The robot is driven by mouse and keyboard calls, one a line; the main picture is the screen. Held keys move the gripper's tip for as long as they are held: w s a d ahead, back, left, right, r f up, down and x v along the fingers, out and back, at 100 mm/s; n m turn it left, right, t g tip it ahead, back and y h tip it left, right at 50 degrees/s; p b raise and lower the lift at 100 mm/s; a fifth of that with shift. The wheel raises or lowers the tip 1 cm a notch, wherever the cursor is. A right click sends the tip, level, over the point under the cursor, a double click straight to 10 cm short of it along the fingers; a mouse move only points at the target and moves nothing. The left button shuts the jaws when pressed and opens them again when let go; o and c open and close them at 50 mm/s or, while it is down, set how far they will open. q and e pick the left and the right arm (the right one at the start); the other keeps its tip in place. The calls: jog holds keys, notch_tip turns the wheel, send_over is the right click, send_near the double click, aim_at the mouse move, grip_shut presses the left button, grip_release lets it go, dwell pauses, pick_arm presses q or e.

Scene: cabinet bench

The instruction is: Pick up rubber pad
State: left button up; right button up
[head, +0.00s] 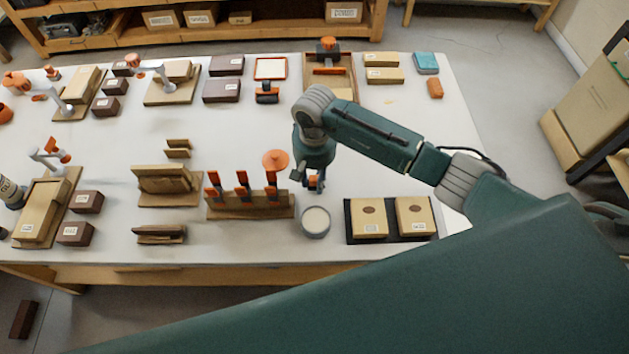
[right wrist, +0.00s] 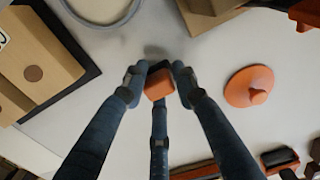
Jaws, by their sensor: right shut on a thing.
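My right gripper (head: 314,184) is above the bench, just behind the round tin and to the right of the orange disc. In the right wrist view, its fingers (right wrist: 158,88) are closed around a small orange-red block (right wrist: 158,84), which looks like the rubber pad. The fingertips cover its sides. In the head view the gripper mostly hides this piece. A similar orange-brown block (head: 435,88) lies at the back right of the bench, beside a blue pad (head: 426,63). My left gripper is not in view.
The round tin (head: 315,222) stands in front of the gripper. A dark tray (head: 392,237) with two tan boxes is to its right. The tool rack (head: 250,205) and orange disc (head: 275,160) are to its left.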

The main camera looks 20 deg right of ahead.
aim_at(315, 177)
notch_tip(315, 177, up, 19)
jog(key=b, duration=0.4)
jog(key=shift+b, duration=0.3)
